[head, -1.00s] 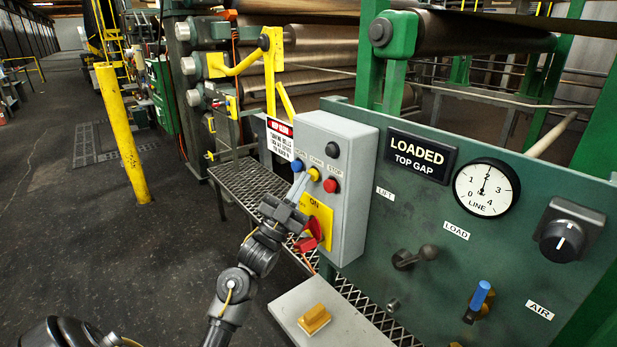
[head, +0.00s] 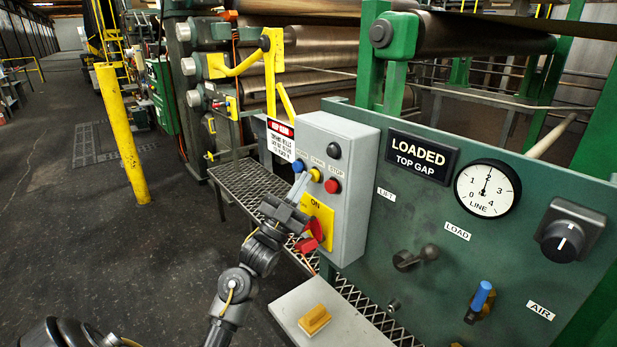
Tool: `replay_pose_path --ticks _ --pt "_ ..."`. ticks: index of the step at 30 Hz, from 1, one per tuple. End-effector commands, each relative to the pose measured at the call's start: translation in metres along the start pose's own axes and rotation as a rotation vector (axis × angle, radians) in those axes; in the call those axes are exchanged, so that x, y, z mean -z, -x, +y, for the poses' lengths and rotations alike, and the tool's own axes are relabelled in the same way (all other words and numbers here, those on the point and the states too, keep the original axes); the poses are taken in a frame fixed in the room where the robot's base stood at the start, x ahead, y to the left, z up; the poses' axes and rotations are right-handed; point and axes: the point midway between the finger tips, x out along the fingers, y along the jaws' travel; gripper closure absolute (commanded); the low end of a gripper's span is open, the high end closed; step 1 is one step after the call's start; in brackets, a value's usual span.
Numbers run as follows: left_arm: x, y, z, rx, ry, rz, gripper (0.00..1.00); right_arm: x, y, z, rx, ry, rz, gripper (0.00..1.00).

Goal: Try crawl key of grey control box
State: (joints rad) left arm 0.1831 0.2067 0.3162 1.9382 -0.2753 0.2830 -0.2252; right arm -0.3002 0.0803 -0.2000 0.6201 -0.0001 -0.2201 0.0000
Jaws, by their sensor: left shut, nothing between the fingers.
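The grey control box (head: 352,190) stands in the middle of the head view. Its face has a blue button (head: 298,165), a yellow button (head: 315,174), a red button (head: 332,186) and a black one (head: 334,150). The label over the red button reads STOP; the other small labels are too blurred to read surely. Below is a red rotary switch (head: 314,231) on a yellow plate (head: 319,215) marked ON. My left gripper (head: 304,180) is shut and empty, its tips just below the blue and yellow buttons. I cannot tell whether they touch. My right gripper is out of view.
A green panel (head: 470,262) at right carries a LOADED TOP GAP sign (head: 421,157), a line gauge (head: 487,190), levers and a black knob (head: 563,241). A grey box with a yellow block (head: 314,319) sits low in front. A yellow post (head: 122,130) stands left on open floor.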

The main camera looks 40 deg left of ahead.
Motion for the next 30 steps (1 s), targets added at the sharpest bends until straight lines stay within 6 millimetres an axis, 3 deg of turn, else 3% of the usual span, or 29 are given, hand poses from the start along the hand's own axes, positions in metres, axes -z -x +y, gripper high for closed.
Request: replay_pose_path --ticks 20,30 --pt "0.008 0.014 -0.009 0.0 -0.002 -0.001 1.0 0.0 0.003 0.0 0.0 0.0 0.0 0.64" --pt "0.025 0.036 -0.024 -0.002 -0.001 -0.002 1.0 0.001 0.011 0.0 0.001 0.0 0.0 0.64"
